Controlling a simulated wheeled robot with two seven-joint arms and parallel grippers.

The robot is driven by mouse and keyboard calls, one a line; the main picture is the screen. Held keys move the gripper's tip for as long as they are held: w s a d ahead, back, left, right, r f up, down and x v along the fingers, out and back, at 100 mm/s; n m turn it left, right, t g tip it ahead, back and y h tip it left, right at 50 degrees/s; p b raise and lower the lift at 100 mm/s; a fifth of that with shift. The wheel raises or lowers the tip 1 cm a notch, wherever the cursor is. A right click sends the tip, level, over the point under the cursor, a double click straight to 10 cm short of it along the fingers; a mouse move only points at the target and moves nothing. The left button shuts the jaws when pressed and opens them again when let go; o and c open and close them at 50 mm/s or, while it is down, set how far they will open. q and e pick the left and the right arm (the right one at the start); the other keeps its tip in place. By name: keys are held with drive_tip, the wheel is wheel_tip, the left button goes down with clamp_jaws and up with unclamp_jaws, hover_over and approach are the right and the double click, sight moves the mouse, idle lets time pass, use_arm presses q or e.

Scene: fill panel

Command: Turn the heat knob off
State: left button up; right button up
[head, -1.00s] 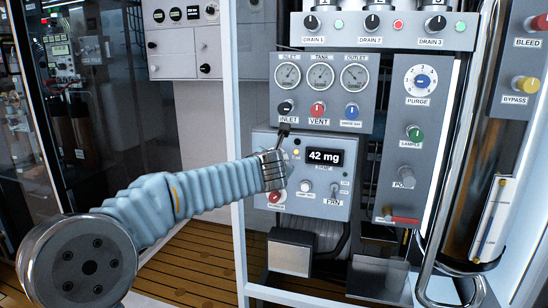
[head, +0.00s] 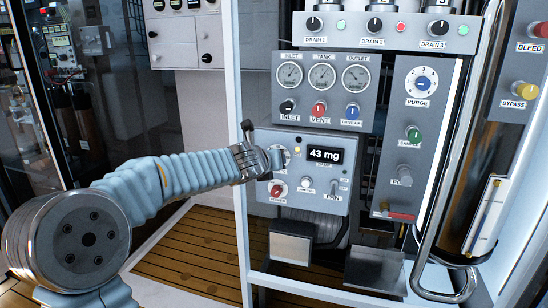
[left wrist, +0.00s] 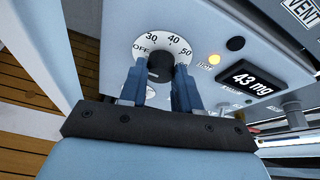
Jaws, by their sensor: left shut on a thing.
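The heat knob (left wrist: 160,66) is black and round, on a white dial (left wrist: 178,46) marked OFF, 30, 40 and 50, seen in the left wrist view. My left gripper (left wrist: 159,88) has its two blue fingers on either side of the knob and is shut on it. I cannot tell which mark the knob points to. In the head view my left gripper (head: 272,158) is against the left side of the grey panel (head: 318,207), and the knob is hidden behind it. My right gripper is not in view.
A display (head: 325,155) reads 43 mg, with a lit amber lamp (left wrist: 214,58) beside it. A red power knob (head: 277,190) sits just below my gripper. The INLET (head: 287,107) and VENT (head: 319,109) knobs are above. A white frame post (head: 238,200) stands close on the left.

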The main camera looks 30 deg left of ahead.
use_arm(q)
drive_tip(key=shift+f, duration=0.1)
idle(0.5)
drive_tip(key=o, duration=1)
drive_tip(key=shift+o, duration=0.2)
drive_tip(key=p+v, duration=0.4)
drive_tip(key=v, duration=0.9)
drive_tip(key=shift+s, duration=0.35)
